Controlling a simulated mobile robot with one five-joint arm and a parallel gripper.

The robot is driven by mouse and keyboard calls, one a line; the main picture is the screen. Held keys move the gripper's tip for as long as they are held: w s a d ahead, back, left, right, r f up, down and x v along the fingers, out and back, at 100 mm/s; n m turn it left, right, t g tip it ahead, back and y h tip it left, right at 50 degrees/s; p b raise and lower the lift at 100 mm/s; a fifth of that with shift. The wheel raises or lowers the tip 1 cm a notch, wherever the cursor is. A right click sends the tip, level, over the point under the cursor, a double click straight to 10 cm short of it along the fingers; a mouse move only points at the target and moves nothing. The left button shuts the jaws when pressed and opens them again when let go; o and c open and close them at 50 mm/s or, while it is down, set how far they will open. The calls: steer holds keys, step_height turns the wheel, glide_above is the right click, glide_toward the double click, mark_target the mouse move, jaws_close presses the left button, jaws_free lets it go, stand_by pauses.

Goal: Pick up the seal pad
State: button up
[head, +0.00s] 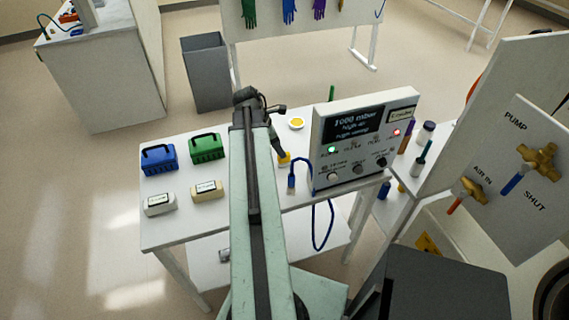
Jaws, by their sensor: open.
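I cannot tell for sure which thing is the seal pad. Two small labelled blocks lie on the white table (180,228) at the front left, a whitish one (160,204) and a cream one (207,190). A small white dish with yellow contents (296,123) stands further back, and a small yellow thing (284,159) sits just below my gripper. My gripper (282,150) is open and points down over the table, left of the control box. Its fingertips are small and partly hidden, and I cannot tell whether they touch the yellow thing.
A blue case (159,159) and a green case (206,148) stand on the left. The control box (360,140) stands close right of my gripper, with a blue cable (292,178) beside it. A valve panel (515,185) is at right.

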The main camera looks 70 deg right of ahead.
mark_target(284, 162)
steer(key=shift+f, duration=0.25)
steer(key=b+x, duration=0.4)
steer(key=x, duration=0.1)
steer(key=shift+s+a+f+b, duration=0.1)
steer(key=shift+s+f+b, duration=0.1)
steer(key=shift+b, duration=0.2)
steer(key=shift+r, duration=0.2)
jaws_close()
